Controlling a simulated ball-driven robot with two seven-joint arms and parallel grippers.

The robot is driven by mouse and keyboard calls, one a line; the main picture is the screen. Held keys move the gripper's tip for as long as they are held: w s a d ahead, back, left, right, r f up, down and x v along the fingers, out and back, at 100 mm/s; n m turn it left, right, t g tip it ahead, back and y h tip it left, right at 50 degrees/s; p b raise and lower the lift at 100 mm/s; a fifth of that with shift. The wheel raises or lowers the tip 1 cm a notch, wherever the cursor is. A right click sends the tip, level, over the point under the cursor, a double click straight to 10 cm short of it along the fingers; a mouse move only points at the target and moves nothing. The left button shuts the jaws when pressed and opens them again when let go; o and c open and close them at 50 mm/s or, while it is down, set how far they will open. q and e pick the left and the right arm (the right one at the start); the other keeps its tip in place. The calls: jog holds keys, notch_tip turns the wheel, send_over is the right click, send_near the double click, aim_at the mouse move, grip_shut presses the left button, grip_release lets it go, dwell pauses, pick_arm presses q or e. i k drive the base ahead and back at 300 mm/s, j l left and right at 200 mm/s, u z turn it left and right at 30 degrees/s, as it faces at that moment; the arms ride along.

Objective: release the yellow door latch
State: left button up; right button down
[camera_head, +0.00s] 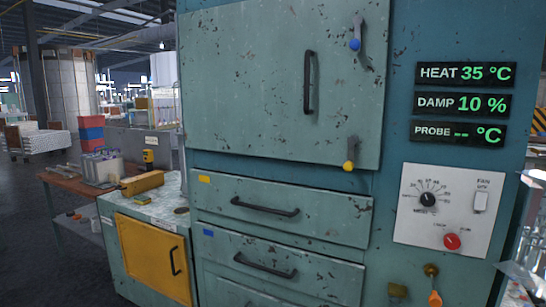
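The yellow door latch (350,155) sits at the lower right edge of the teal cabinet door (250,70). It is a small grey lever with a yellow ball (348,166) at its lower end, and it hangs roughly downward. A similar latch with a blue ball (355,45) is at the door's upper right edge. The door looks closed and has a black vertical handle (309,82). Neither of my grippers shows in this view.
Below the door are drawers with black handles, one with a yellow tag (204,179), one with a blue tag (208,233). A white control panel (448,210) with dial and red button is at right. A low cabinet with a yellow door (152,258) stands at left.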

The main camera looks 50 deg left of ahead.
aim_at(348, 166)
jog(key=u, duration=1.1)
